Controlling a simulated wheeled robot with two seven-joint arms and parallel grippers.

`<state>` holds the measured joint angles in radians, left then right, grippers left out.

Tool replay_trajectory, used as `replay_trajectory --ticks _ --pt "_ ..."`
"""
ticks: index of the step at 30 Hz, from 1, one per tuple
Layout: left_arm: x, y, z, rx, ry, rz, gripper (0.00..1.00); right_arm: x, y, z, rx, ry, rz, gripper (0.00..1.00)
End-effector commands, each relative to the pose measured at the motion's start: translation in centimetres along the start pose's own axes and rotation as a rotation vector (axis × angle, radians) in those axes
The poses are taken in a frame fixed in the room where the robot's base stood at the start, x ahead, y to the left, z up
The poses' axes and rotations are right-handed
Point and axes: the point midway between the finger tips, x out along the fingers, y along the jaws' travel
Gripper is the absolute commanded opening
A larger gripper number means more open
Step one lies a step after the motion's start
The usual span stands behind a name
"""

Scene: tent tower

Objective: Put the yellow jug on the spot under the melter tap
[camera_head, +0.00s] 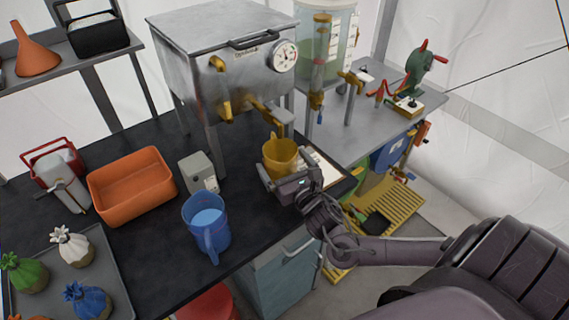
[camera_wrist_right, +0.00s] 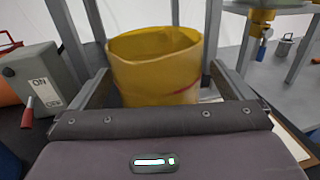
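The yellow jug (camera_head: 281,155) stands upright near the right end of the black bench, close to the lower brass tap (camera_head: 264,111) of the steel melter (camera_head: 205,60). My right gripper (camera_head: 287,178) is at the jug's near side. In the right wrist view the jug (camera_wrist_right: 155,70) sits between the two spread fingers, with what looks like a narrow gap on each side. The palm hides the jug's base, so I cannot tell whether it touches the bench. The spot under the tap cannot be made out. My left gripper is not in view.
A blue jug (camera_head: 207,226) stands near the front edge, with a grey switch box (camera_head: 199,172) behind it; the box also shows in the wrist view (camera_wrist_right: 35,78). An orange bin (camera_head: 131,184) is further left. A pale board (camera_head: 323,172) lies just right of my gripper.

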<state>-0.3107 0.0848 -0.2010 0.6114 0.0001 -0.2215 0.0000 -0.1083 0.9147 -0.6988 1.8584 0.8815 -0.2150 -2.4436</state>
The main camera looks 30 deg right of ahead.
Motion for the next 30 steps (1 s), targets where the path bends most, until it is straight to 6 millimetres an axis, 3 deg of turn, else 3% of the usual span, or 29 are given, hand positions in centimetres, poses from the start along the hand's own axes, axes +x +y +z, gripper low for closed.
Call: replay_trajectory --ticks 7,10,24,30 --pt "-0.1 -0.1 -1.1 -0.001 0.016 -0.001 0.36 0.0 0.0 0.3 0.000 -0.002 0.000 1.00" --pt "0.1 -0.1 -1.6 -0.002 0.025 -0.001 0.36 -0.8 0.0 0.1 0.001 0.000 0.001 1.00" --pt "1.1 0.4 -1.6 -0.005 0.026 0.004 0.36 -10.1 0.0 0.1 0.001 0.003 0.002 1.00" --pt "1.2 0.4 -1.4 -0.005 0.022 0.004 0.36 -11.8 0.0 0.2 0.001 -0.001 0.000 1.00"
